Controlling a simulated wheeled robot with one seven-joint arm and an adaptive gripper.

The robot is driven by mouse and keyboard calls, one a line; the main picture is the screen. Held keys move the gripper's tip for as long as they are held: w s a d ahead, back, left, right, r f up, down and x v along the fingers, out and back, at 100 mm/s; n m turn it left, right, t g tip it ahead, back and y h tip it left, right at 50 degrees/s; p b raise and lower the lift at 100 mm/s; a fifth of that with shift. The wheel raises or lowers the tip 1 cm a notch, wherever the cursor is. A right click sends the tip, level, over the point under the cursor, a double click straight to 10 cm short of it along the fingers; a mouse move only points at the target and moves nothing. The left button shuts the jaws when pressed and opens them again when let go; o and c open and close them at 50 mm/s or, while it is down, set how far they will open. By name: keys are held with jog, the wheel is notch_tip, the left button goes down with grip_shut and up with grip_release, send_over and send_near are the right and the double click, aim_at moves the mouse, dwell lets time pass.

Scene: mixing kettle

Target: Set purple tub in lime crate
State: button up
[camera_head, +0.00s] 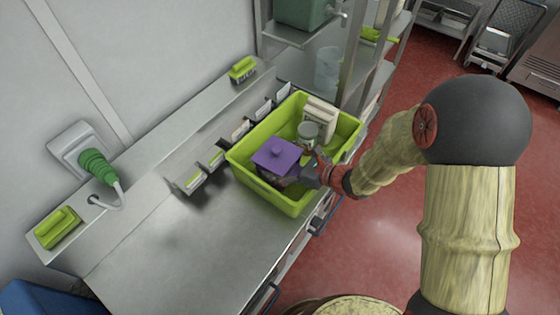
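The purple tub (279,154) has a square purple lid with a small knob and a darker body, partly hidden. In the picture it sits within the outline of the lime crate (268,196), in its near left part. I cannot tell whether its base touches the crate floor. My gripper (306,176) reaches in from the right over the crate's rim, with its dark fingers at the tub's right side. Whether the fingers are closed on the tub does not show clearly.
A grey-green jar (308,132) and a cream box (320,118) stand in the crate's far part. A row of small holders (214,158) lines the crate's left side. The steel counter (190,255) is clear in front. A metal shelf (345,50) rises behind.

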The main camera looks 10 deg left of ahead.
jog(key=shift+o, duration=0.9)
jog(key=shift+s+d+f, duration=0.1)
jog(key=shift+s+f, duration=0.15)
jog(key=shift+f, duration=0.2)
jog(key=shift+s+d+f, duration=0.1)
jog(key=shift+s+f, duration=0.15)
jog(key=shift+f, duration=0.2)
jog(key=shift+w+r+p, duration=0.15)
jog(key=shift+r+p, duration=0.4)
jog(key=shift+p, duration=0.1)
jog(key=r+p+v, duration=0.1)
jog(key=v, duration=1.1)
jog(key=shift+w+a+p, duration=0.15)
jog(key=shift+w+p, duration=0.1)
jog(key=shift+p, duration=0.15)
